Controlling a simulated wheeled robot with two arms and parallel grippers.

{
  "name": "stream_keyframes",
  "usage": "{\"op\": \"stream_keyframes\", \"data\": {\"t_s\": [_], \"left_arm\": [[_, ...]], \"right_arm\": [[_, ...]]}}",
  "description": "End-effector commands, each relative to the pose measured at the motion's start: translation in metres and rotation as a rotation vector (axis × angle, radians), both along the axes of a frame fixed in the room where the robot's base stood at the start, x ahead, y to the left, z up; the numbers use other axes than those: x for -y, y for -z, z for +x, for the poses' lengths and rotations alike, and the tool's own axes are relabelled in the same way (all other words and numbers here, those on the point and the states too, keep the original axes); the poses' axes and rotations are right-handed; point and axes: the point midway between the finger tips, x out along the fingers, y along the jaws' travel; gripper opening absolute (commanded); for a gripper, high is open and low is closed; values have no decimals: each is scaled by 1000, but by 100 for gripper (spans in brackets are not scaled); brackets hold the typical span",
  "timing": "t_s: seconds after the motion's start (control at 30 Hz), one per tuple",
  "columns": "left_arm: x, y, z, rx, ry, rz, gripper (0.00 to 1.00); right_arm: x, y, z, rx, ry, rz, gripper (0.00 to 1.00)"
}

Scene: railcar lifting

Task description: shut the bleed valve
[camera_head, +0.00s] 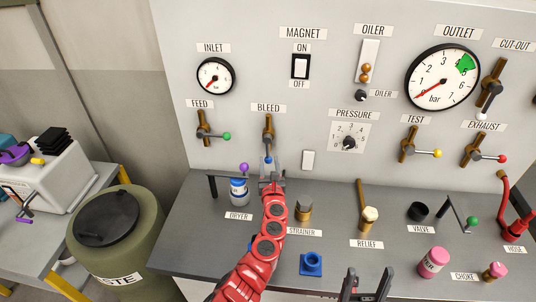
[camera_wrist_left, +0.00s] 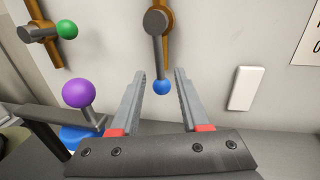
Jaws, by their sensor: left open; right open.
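The bleed valve (camera_head: 268,136) is on the upright panel under the BLEED label, on a vertical brass pipe. Its grey lever hangs straight down, in line with the pipe, and ends in a blue knob (camera_head: 268,160). In the left wrist view the blue knob (camera_wrist_left: 162,88) shows between the two fingers, which stand apart on either side of it. My left gripper (camera_head: 270,176) is open just below the knob; contact cannot be seen. My right gripper (camera_head: 368,278) is open and empty at the bottom edge of the head view, over the bench front.
The feed valve's green knob (camera_head: 227,136) is left of the bleed valve, its lever horizontal. The dryer (camera_head: 239,191) with a purple knob (camera_head: 244,167) stands close left of my left gripper. A white plate (camera_head: 308,160) is to the right. The strainer (camera_head: 304,210) stands on the bench.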

Motion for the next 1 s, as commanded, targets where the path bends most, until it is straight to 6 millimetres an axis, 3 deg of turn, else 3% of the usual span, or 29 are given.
{"op": "stream_keyframes", "data": {"t_s": [0.3, 0.83, 1.0], "left_arm": [[-8, 3, 40, 2, -4, -4, 46], [-8, 0, 52, 0, 1, 0, 46], [-8, 1, 52, 0, 1, 0, 15]], "right_arm": [[0, 26, 0, 0, 0, 0, 68], [0, 32, 0, 0, 0, 0, 68], [0, 32, 0, 0, 0, 0, 68]]}}
